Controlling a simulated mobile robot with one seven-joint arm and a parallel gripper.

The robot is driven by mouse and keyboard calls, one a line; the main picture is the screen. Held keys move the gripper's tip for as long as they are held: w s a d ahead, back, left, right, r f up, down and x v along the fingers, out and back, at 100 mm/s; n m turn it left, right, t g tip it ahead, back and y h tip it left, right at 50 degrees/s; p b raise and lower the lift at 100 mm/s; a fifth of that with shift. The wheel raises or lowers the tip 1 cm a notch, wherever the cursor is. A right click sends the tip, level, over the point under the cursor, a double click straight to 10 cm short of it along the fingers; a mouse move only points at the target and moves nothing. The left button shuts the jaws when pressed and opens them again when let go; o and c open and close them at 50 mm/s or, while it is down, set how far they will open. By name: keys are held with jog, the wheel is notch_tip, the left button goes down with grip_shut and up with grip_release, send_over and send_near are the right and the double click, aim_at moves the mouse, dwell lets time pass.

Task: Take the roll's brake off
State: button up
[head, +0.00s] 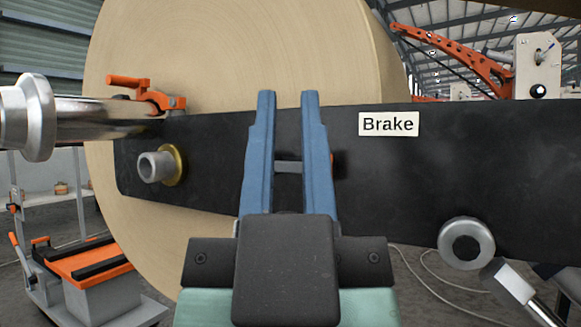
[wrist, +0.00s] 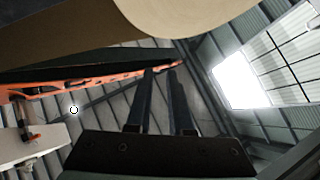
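The "Brake" label (head: 388,124) is on a long black arm (head: 430,180) in front of the big kraft roll (head: 230,60). My gripper (head: 288,97) is in front of this arm, left of the label, with its two blue fingers apart. A small grey bar (head: 288,167) shows between the fingers, and a bit of orange (head: 332,158) shows just right of the right finger. They may be parts of one brake handle, mostly hidden by my fingers; I cannot tell whether they touch it. In the wrist view the fingers (wrist: 162,72) are apart with nothing clearly held.
A metal shaft (head: 70,110) with an orange clamp (head: 150,95) is at the left. A hub with a brass collar (head: 160,166) and a steel ring (head: 466,243) stick out from the black arm. An orange-topped cart (head: 85,262) stands at lower left.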

aim_at(293, 168)
jog(key=o, duration=0.7)
jog(key=w+p, duration=0.1)
jog(key=p, duration=0.1)
jog(key=w+d+r+g+h+p, duration=0.1)
jog(key=p, duration=0.1)
jog(key=w+n+h+p, duration=0.1)
jog(key=p, duration=0.2)
jog(key=shift+w+d+r, duration=0.15)
jog(key=shift+w+r, duration=0.15)
jog(key=shift+o, duration=0.9)
jog(key=w+p, duration=0.1)
jog(key=p, duration=0.1)
jog(key=w+d+n+g+h+p, duration=0.1)
jog(key=p, duration=0.2)
jog(key=n+g+p, duration=0.1)
jog(key=p, duration=0.2)
jog(key=shift+w+d+f, duration=0.15)
jog(key=shift+w+f, duration=0.15)
jog(key=shift+w, duration=0.1)
jog(key=s+f+n+g+p, duration=0.55)
jog(key=n+p, duration=0.75)
jog(key=p, duration=1.3)
jog(key=w+d+p, duration=0.1)
jog(key=w+p, duration=0.2)
jog(key=w, duration=1)
jog(key=shift+w+d+f+n+g+y, duration=0.2)
jog(key=shift+d+n+g+y, duration=0.15)
jog(key=shift+g+y, duration=0.1)
jog(key=shift+c, duration=0.2)
grip_shut()
